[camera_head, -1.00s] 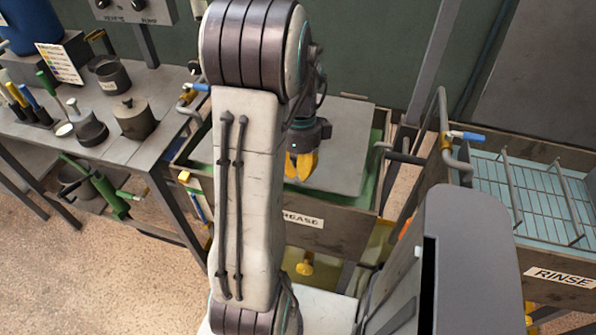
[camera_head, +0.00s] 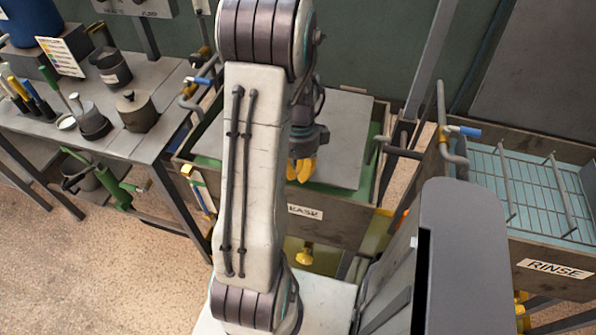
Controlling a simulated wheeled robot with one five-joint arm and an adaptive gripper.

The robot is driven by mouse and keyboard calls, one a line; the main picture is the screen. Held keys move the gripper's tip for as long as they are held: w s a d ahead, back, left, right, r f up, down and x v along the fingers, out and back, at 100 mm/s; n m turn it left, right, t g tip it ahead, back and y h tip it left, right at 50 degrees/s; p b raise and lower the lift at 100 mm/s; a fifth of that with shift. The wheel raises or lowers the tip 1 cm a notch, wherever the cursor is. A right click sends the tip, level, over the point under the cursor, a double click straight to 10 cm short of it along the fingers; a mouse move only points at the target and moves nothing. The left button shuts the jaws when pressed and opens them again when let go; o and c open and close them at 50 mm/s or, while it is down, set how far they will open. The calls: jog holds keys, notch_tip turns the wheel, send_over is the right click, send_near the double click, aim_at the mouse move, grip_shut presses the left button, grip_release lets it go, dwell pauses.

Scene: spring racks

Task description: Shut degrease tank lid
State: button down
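The degrease tank (camera_head: 338,228) stands in the middle, its front label partly hidden by my arm. Its lid is a flat grey panel (camera_head: 345,140) over the tank opening, with green showing along its left, right and near sides. My arm hides part of the lid, and I cannot tell its exact tilt. My gripper (camera_head: 301,170) has yellow fingertips pointing down and appears in front of the lid's near part. The fingertips look close together, and I cannot tell whether they touch the lid or are shut.
The rinse tank (camera_head: 553,268) with a wire rack (camera_head: 540,192) stands at right. Pipes with blue-handled valves (camera_head: 462,131) rise beside the tanks. A bench (camera_head: 150,140) with pots and tools is at left. The floor (camera_head: 90,265) at lower left is clear.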

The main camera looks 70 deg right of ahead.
aim_at(297, 188)
jog(key=shift+h, duration=0.7)
jog(key=f+b, duration=0.3)
jog(key=b, duration=0.1)
jog(key=f+b, duration=0.2)
jog(key=b, duration=0.1)
jog(key=shift+a+f, duration=0.3)
jog(key=shift+f, duration=0.05)
jog(key=shift+a+f+b, duration=0.1)
jog(key=shift+f+b, duration=0.1)
jog(key=shift+b, duration=0.15)
jog(key=shift+a, duration=0.1)
jog(key=shift+r+p, duration=0.4)
notch_tip(297, 188, up, 14)
jog(key=p, duration=0.3)
jog(key=shift+d+f, duration=0.2)
jog(key=shift+d, duration=0.05)
